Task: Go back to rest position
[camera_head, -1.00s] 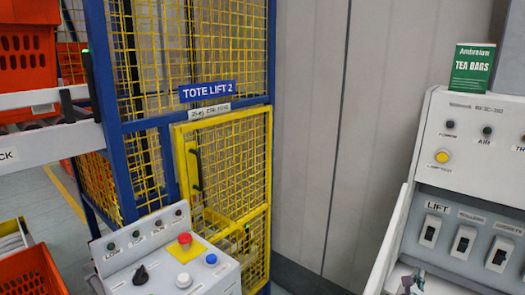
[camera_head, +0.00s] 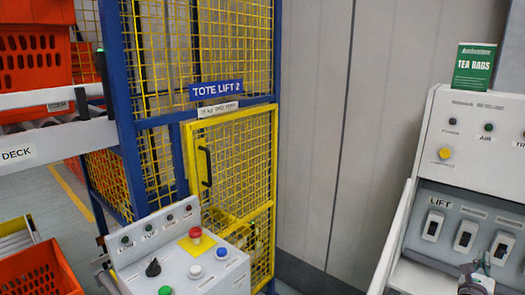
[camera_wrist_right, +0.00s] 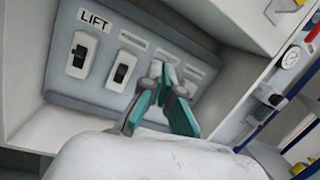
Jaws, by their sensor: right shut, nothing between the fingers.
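My right gripper (camera_head: 482,272) is at the bottom right of the head view, in front of the lower part of the grey and white switch panel (camera_head: 465,190). In the right wrist view its teal-padded fingers (camera_wrist_right: 161,75) are closed together with nothing between them. They are in front of the row of rocker switches, to the right of the LIFT switch (camera_wrist_right: 80,54). Whether the fingertips touch the panel, I cannot tell. My left gripper is not in view.
A green TEA BAGS box (camera_head: 473,69) stands on top of the panel. A control box with a red button (camera_head: 195,235) stands before the yellow mesh gate (camera_head: 235,165) of the tote lift. Orange totes (camera_head: 35,50) are at the left. A gauge (camera_wrist_right: 291,57) is in the wrist view.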

